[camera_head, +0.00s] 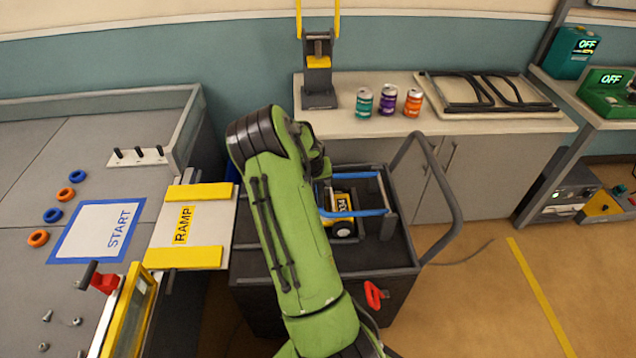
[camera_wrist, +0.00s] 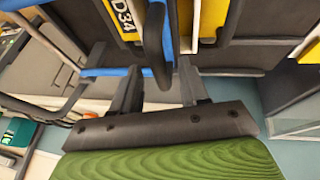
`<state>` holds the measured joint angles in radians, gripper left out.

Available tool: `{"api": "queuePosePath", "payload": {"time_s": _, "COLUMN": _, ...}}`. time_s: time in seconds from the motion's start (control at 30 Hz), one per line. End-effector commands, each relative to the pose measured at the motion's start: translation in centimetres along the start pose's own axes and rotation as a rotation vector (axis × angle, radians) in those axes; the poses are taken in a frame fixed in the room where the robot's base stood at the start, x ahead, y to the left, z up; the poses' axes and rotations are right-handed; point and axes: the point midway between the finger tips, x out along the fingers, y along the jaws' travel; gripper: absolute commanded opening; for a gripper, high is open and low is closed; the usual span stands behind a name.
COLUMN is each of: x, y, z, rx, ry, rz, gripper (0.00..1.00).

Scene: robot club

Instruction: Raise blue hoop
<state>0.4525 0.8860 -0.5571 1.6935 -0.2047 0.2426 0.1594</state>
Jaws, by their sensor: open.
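A blue hoop (camera_head: 352,212) lies about level across a small yellow robot marked 034 (camera_head: 343,226) in the dark cart (camera_head: 393,262). In the wrist view a straight blue bar of the hoop (camera_wrist: 103,72) runs behind the fingers. My gripper (camera_wrist: 160,76) is open; its two fingers stand apart, with a dark curved piece (camera_wrist: 158,45) rising between or just beyond their tips. I cannot tell whether the fingers touch anything. In the head view my green arm reaches over the cart and hides the gripper and the hoop's left end.
The cart has a tall grey handle (camera_head: 451,190) at right and a red lever (camera_head: 375,295) in front. A ramp (camera_head: 187,226) links it to the field table (camera_head: 150,196), where loose blue and orange rings lie. Cans (camera_head: 387,102) stand on the counter behind.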

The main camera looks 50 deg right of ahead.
Motion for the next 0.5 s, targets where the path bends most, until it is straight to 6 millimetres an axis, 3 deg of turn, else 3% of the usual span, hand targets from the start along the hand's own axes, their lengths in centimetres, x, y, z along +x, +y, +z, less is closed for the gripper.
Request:
{"api": "queuePosePath", "payload": {"time_s": 0.2, "x": -0.04, "y": 0.0, "z": -0.04, "rx": 0.0, "ry": 0.0, "rz": -0.001, "gripper": 0.43}}
{"api": "queuePosePath", "payload": {"time_s": 0.5, "x": -0.06, "y": 0.0, "z": -0.03, "rx": 0.0, "ry": 0.0, "rz": 0.0, "gripper": 0.0}}
